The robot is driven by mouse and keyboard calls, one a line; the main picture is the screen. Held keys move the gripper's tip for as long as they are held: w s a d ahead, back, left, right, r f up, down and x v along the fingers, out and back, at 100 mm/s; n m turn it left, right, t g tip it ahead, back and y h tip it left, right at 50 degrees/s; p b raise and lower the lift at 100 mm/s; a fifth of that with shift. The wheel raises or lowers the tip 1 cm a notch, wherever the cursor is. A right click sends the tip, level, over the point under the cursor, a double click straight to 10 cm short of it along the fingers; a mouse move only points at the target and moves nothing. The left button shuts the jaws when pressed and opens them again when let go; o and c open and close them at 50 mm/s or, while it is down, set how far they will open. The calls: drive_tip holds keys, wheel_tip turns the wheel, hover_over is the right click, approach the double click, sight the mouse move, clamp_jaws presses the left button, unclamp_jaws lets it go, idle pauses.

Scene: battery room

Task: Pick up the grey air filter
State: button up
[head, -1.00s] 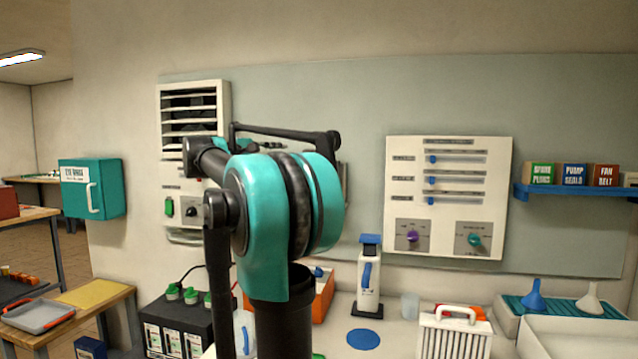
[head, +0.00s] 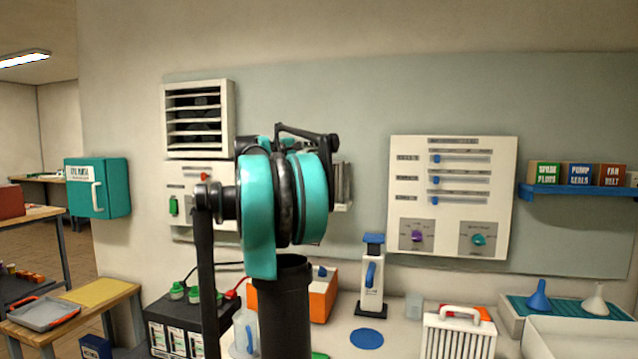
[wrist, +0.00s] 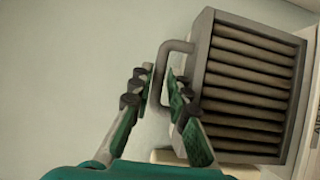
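The grey air filter (wrist: 250,88) fills the right of the wrist view, with tan pleats and a grey bent handle (wrist: 160,72) on its left side. My gripper (wrist: 158,90) has its two green-padded fingers on either side of the handle, open, with narrow gaps visible. In the head view, a strip of the grey filter (head: 344,184) shows just right of my arm, by the wall. My arm hides the rest of it and my gripper there.
A white filter-like unit with a handle (head: 457,335) stands on the bench. A white-and-blue dispenser (head: 372,280), an orange box (head: 322,298) and a black battery (head: 180,325) are near. A slider panel (head: 451,195) hangs right of my arm.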

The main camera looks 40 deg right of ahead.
drive_tip(key=shift+w+d, duration=0.2)
drive_tip(key=shift+d, duration=0.85)
drive_tip(key=shift+c, duration=0.6)
clamp_jaws()
